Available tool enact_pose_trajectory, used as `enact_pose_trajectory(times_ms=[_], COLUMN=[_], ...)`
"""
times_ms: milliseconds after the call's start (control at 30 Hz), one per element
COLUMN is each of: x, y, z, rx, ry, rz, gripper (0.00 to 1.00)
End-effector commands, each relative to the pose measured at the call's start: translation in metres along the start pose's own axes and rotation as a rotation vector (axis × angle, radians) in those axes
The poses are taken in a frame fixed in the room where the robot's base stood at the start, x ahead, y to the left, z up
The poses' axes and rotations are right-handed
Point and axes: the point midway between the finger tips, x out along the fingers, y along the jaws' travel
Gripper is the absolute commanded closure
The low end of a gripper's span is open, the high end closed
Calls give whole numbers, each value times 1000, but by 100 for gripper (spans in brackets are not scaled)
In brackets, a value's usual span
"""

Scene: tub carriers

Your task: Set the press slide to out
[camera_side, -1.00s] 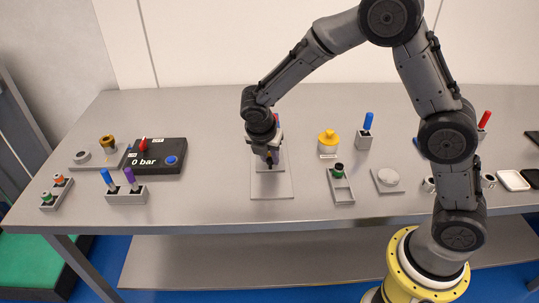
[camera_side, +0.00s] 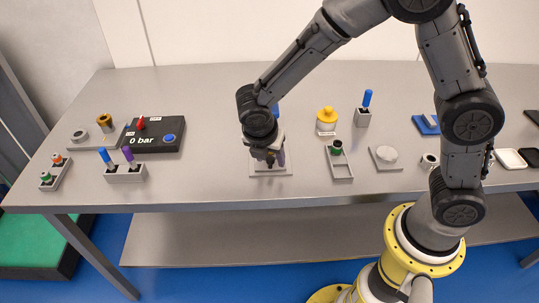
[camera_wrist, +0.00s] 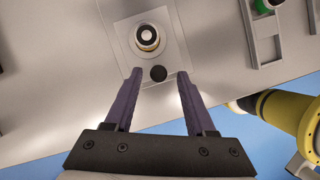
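I take the press slide to be the pale plate (camera_side: 284,171) under my gripper (camera_side: 270,160) in the side view; no label confirms this. A small black disc (camera_wrist: 158,73) is at the plate's near edge. My gripper (camera_wrist: 159,76) is open, its two purple fingers apart, with the disc seen between the fingertips. Nothing is held. The height gap to the disc cannot be told. My gripper hides much of the plate in the side view.
A black box (camera_side: 168,147) reading 0 bar and a holder (camera_side: 125,174) with blue and purple pegs stand left. A yellow-topped piece (camera_side: 326,117), a tray (camera_side: 341,168) and a pale disc (camera_side: 386,153) stand right. Bare table lies between box and plate.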

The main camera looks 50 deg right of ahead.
Motion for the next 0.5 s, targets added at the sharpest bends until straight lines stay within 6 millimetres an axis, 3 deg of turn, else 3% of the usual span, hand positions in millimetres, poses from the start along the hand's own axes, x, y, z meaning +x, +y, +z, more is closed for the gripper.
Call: enact_pose_trajectory(times_ms=[267, 500], x=[-1, -31], y=[1, 2], z=[1, 1], rx=[0, 0], ry=[-1, -1], rz=[1, 7], gripper=[45, 45])
